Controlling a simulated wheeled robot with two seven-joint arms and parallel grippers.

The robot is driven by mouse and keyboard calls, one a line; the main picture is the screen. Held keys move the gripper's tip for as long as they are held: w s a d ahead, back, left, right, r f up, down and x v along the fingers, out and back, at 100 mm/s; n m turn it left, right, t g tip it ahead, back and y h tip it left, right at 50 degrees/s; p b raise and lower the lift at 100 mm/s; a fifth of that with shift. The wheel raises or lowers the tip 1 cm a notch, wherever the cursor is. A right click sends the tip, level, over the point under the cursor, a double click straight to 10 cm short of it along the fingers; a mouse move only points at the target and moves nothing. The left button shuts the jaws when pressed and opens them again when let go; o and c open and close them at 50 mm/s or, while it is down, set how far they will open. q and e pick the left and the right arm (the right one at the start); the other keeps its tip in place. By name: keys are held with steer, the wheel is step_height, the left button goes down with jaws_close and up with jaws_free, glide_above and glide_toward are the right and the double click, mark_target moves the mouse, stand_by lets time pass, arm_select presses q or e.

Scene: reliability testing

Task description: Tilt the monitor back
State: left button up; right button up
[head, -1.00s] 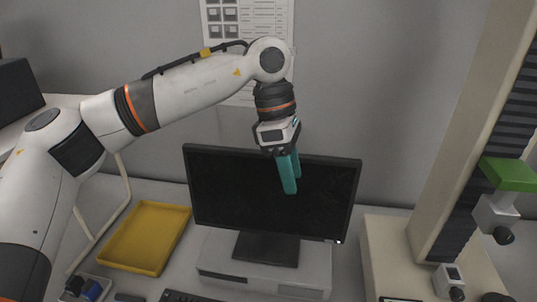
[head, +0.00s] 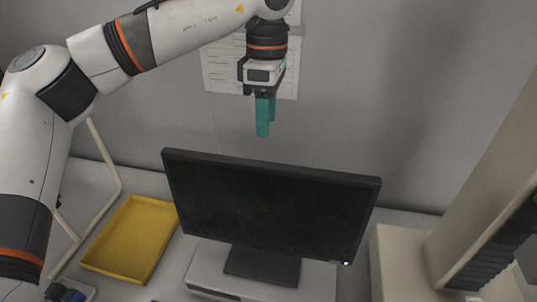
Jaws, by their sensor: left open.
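The black monitor (head: 270,205) stands on its dark foot (head: 262,266) on top of a light grey box (head: 209,269). Its screen is dark and faces me. My left gripper (head: 265,130), with teal fingers, points down above the monitor's top edge. It is empty, and a gap shows between the fingertips and the monitor. The two fingers overlap in this view, and the left one is nearer. The back of the monitor is hidden. My right gripper is not in view.
A yellow tray (head: 131,238) lies left of the monitor, beside a pale bent tube frame (head: 107,160). A beige machine with a column (head: 490,190) stands at the right. Printed sheets (head: 222,68) hang on the grey wall behind.

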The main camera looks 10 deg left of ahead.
mark_target(264, 164)
arm_select(q)
steer(key=f, duration=0.1)
steer(key=s+f, duration=0.1)
steer(key=f+p, duration=0.1)
steer(key=f, duration=0.1)
steer(key=shift+s, duration=0.4)
step_height(264, 164, down, 6)
steer(key=shift+w+r+p, duration=0.1)
steer(key=shift+w+p, duration=0.05)
steer(key=shift+p, duration=0.7)
steer(key=shift+f, duration=0.65)
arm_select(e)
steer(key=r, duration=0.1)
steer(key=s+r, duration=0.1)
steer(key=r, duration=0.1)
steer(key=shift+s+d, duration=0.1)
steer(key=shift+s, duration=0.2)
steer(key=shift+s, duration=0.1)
arm_select(q)
jaws_close()
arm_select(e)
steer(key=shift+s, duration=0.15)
